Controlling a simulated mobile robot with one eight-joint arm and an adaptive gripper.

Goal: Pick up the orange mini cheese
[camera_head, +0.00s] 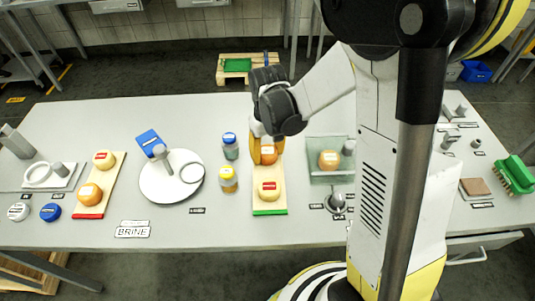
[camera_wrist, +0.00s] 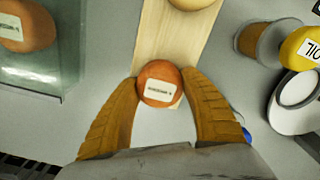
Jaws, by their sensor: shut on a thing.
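The orange mini cheese (camera_wrist: 160,83) is a small round wheel with a white label on top. It sits between the two tan fingertips of my gripper (camera_wrist: 158,88) in the wrist view, and the fingers are shut on it. In the head view the cheese (camera_head: 268,156) shows partly behind my gripper (camera_head: 264,148), at the far end of the green-edged wooden board (camera_head: 270,211). I cannot tell whether it touches the board. A yellow cheese (camera_head: 268,188) sits on the same board, nearer the front.
A glass tray (camera_head: 318,178) with another orange cheese (camera_head: 329,159) stands right of the board. Two bottles, blue-capped (camera_head: 230,146) and yellow-capped (camera_head: 228,178), stand close on its left. A red-edged board (camera_head: 88,215) holds two more cheeses.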

